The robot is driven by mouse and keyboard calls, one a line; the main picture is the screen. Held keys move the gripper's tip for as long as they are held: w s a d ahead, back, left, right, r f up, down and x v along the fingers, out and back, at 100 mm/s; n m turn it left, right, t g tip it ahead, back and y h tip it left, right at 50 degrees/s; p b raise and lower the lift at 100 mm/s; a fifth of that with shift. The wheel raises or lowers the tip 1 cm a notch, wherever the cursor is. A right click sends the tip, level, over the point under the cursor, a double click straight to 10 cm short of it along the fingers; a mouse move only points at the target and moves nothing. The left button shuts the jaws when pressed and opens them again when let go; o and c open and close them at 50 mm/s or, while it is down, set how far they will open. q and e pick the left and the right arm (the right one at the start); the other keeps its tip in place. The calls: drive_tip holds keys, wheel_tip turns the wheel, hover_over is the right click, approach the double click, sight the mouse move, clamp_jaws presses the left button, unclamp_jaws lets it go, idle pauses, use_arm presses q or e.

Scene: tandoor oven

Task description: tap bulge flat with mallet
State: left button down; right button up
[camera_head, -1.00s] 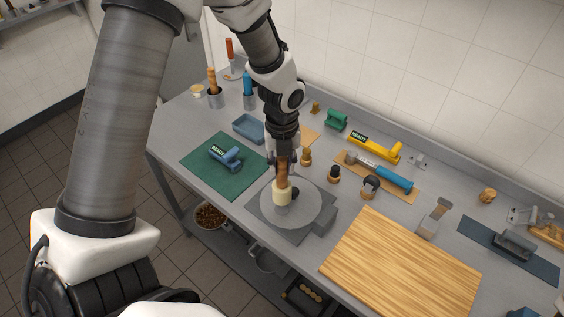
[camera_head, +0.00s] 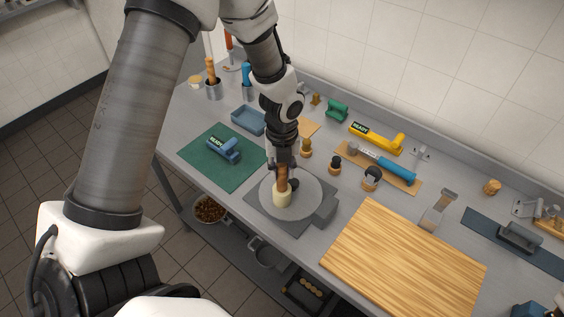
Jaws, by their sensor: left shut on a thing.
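My left gripper (camera_head: 281,163) is shut on the brown wooden handle of a mallet (camera_head: 281,197) with a cream head. The mallet hangs head down over a round grey plate (camera_head: 308,206). Its head is over the plate's left middle; whether it touches the surface I cannot tell. A small dark spot or lump (camera_head: 295,184) shows just right of the handle, partly hidden; I cannot tell if it is the bulge. My right gripper is out of view.
A green mat (camera_head: 193,153) with a blue tool lies left of the plate. A wooden board (camera_head: 400,255) lies to the right. The table's front edge is close.

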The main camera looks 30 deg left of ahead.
use_arm(q)
drive_tip(key=shift+s+d+f, duration=0.1)
drive_tip(key=shift+s+f, duration=0.05)
drive_tip(key=shift+s, duration=0.2)
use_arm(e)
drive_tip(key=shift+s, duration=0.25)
use_arm(q)
drive_tip(key=shift+f, duration=0.1)
